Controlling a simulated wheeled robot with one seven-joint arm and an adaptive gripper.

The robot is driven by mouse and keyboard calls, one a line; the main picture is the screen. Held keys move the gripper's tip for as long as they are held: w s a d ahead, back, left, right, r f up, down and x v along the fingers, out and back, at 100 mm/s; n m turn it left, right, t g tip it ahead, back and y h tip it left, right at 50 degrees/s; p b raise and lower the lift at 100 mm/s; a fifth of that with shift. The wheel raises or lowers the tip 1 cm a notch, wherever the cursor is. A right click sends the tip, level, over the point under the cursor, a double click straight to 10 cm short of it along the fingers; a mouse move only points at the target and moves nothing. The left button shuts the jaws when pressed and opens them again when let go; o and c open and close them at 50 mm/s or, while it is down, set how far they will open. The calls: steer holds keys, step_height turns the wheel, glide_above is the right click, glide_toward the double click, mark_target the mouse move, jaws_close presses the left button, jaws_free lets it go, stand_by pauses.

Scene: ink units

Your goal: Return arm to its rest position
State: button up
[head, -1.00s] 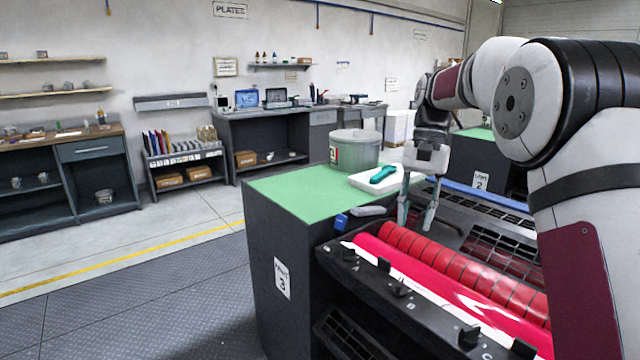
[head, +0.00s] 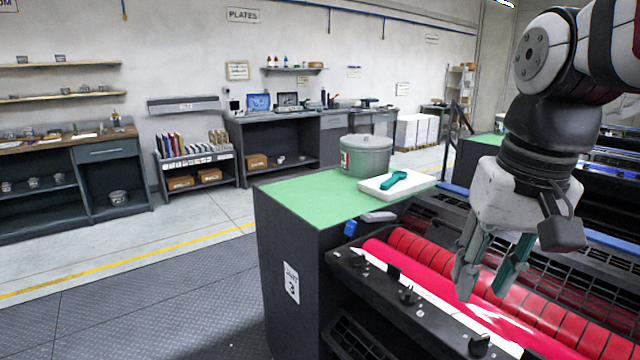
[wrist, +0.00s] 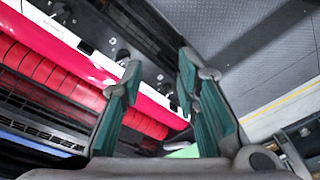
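My gripper (head: 487,280) hangs at the right of the head view, fingers pointing down, in front of the red rollers of the ink unit. In the wrist view its two green-padded fingers (wrist: 160,85) stand apart with nothing between them. My arm comes in from the upper right of the head view and is bent down to the gripper. The red ink rollers (head: 440,262) lie below and behind the fingers, and they also show in the wrist view (wrist: 62,82). I cannot tell the exact gap between fingertips and rollers.
A green-topped cabinet (head: 310,196) marked 3 stands left of the rollers. On it are a grey-green tin (head: 365,157) and a white tray (head: 420,183) holding a teal tool (head: 396,181). A blue-and-grey tool lies at its front edge. The floor (head: 150,290) at left is clear.

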steer(key=s+f+n+t, duration=0.1)
steer(key=s+f+t, duration=0.1)
steer(key=s+f, duration=0.4)
steer(key=s, duration=0.4)
steer(key=shift+n, duration=0.4)
